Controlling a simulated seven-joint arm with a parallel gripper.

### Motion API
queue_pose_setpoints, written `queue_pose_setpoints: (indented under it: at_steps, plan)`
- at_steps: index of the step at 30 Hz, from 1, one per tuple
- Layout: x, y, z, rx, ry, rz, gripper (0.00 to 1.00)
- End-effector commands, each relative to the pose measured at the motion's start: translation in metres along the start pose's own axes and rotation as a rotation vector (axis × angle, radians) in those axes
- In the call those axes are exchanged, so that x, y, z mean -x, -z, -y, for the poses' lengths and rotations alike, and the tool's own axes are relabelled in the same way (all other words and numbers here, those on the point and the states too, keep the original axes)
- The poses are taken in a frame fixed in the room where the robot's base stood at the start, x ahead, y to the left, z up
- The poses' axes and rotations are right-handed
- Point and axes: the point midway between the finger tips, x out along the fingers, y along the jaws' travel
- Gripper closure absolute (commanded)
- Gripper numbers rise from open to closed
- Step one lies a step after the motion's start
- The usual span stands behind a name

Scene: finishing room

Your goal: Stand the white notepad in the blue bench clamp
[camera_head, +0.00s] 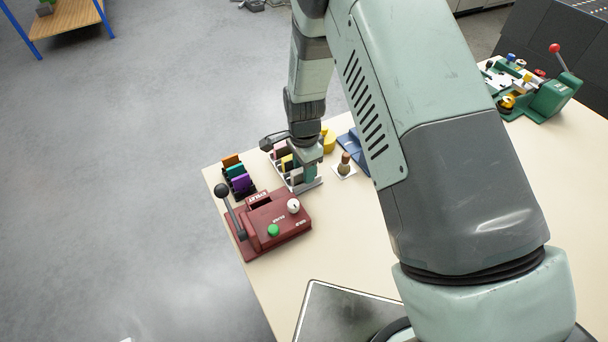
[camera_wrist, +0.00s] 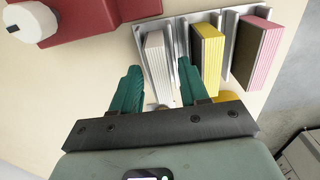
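The white notepad (camera_wrist: 157,62) stands on edge in a metal rack (camera_wrist: 181,30), at the left end of a row in the wrist view. My gripper (camera_wrist: 159,68) is open, with one teal finger on each side of the white notepad and a visible gap on the left. I cannot tell how deep the fingertips reach. In the head view my gripper (camera_head: 309,171) is down at the rack, largely covering the notepad. A blue object (camera_head: 352,145), perhaps the bench clamp, lies on the table right of the rack, partly hidden behind my arm.
A yellow pad (camera_wrist: 207,58) and a pink pad (camera_wrist: 258,55) stand beside the white one. A dark red device (camera_head: 270,222) with a lever sits in front. A holder with coloured pads (camera_head: 238,178), a brush (camera_head: 345,165) and a green machine (camera_head: 545,97) share the table.

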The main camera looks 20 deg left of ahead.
Motion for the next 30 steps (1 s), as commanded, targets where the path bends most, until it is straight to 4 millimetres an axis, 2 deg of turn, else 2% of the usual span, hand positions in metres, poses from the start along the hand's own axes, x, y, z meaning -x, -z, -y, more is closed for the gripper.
queue_pose_setpoints:
  at_steps: [1,6,9,14,30]
  plan:
    - [0.000,0.000,0.000,0.000,0.000,0.000,0.63]
    - [0.000,0.000,0.000,0.000,0.000,0.000,0.89]
    - [0.000,0.000,0.000,0.000,0.000,0.000,1.00]
    - [0.004,0.000,0.000,0.000,0.001,0.000,1.00]
    - [0.047,0.000,0.001,0.001,0.001,0.000,1.00]
